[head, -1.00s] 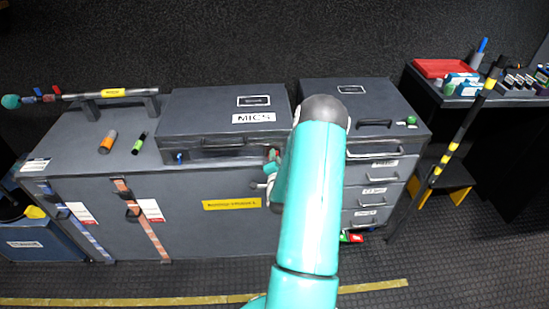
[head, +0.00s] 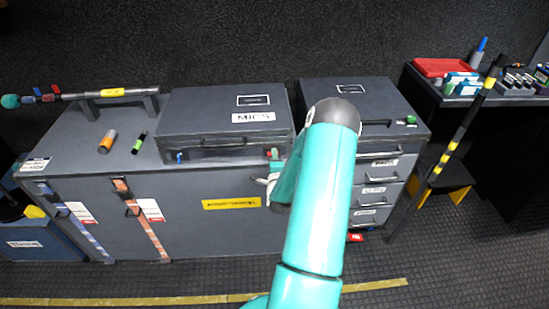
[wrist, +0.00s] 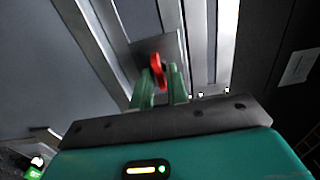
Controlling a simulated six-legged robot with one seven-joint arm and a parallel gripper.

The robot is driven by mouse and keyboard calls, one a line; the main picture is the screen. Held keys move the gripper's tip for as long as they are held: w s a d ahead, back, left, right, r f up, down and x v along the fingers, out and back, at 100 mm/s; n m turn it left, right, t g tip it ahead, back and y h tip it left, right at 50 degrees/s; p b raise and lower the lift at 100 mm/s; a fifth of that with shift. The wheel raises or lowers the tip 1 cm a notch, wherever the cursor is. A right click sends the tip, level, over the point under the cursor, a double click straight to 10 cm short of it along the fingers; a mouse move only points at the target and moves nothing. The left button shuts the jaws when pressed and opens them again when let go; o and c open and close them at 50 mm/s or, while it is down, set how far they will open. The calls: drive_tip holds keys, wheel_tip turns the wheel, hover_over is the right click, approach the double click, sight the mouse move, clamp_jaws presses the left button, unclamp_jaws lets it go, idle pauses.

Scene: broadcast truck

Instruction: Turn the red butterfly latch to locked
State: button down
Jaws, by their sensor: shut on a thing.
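The red butterfly latch (wrist: 156,68) shows in the wrist view between the green fingertips of my gripper (wrist: 160,84). My gripper is shut on it. The latch sits on a metal plate on the case front, and its wing stands roughly along the fingers. In the head view the latch (head: 274,153) is a small red spot at the right front of the grey MICS case (head: 191,107). My arm hides most of the gripper there. A blue latch (head: 180,157) is at the case's left front.
The case stands on a long grey trunk (head: 75,150) with a yellow label. An orange-and-grey cylinder (head: 107,141) and a green-and-black one (head: 139,143) lie to its left. A drawer unit (head: 378,165) stands close on the right.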

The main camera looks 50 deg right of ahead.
drive_tip(key=shift+a+f, duration=0.1)
drive_tip(key=shift+a, duration=0.05)
drive_tip(key=c, duration=1.6)
unclamp_jaws()
drive_tip(key=shift+o, duration=0.2)
drive_tip(key=v, duration=1.3)
drive_tip(key=shift+s+a, duration=0.25)
drive_tip(key=shift+s, duration=0.05)
